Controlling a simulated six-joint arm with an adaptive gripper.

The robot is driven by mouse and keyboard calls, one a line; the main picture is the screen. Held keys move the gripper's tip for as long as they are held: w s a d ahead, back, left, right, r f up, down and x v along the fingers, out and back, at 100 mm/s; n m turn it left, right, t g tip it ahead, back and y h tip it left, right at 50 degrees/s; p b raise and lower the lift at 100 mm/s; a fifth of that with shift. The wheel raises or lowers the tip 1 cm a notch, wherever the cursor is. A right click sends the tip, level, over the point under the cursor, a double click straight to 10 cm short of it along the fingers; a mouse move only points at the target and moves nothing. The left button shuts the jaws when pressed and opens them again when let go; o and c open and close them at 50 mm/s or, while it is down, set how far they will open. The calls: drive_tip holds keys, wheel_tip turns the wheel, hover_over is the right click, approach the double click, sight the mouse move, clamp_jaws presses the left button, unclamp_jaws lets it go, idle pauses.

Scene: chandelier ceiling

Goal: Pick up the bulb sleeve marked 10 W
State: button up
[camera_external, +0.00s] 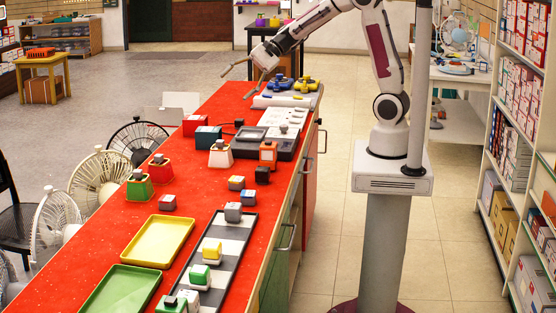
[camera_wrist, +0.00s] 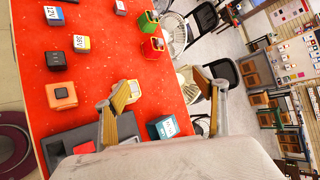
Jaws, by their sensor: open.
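No mark reading 10 W is legible in either view. A teal block (camera_wrist: 163,127) with a white, blurred label lies near my fingers in the wrist view; it also shows in the external view (camera_external: 208,138). Two small blocks read 12V (camera_wrist: 53,15) and 36V (camera_wrist: 81,43). An orange block (camera_wrist: 62,95), a red one (camera_wrist: 153,47) and a green one (camera_wrist: 148,21) stand on the red counter. My gripper (camera_external: 243,78) is open and empty, raised above the counter's far part; its spread fingers (camera_wrist: 168,97) also show in the wrist view.
A dark grey device (camera_external: 286,145) stands beyond the orange block. Blue and yellow objects (camera_external: 305,84) lie at the counter's far end. A yellow tray (camera_external: 158,241), a green tray (camera_external: 118,292) and a checkered strip (camera_external: 234,232) with several blocks lie nearer. Fans stand left of the counter.

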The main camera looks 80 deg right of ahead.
drive_tip(key=w+d+f+m+t, duration=0.2)
drive_tip(key=w+d+f+m, duration=0.1)
drive_tip(key=w+d+m, duration=0.3)
drive_tip(key=m+t+h, duration=0.3)
drive_tip(key=m+h, duration=0.3)
drive_tip(key=m, duration=0.6)
approach(201, 118)
drive_tip(key=x, duration=0.4)
drive_tip(key=shift+w+d, duration=0.3)
drive_tip(key=shift+x, duration=1.3)
drive_tip(key=shift+w, duration=0.1)
drive_tip(key=shift+x, duration=2.45)
drive_tip(key=shift+f, duration=0.1)
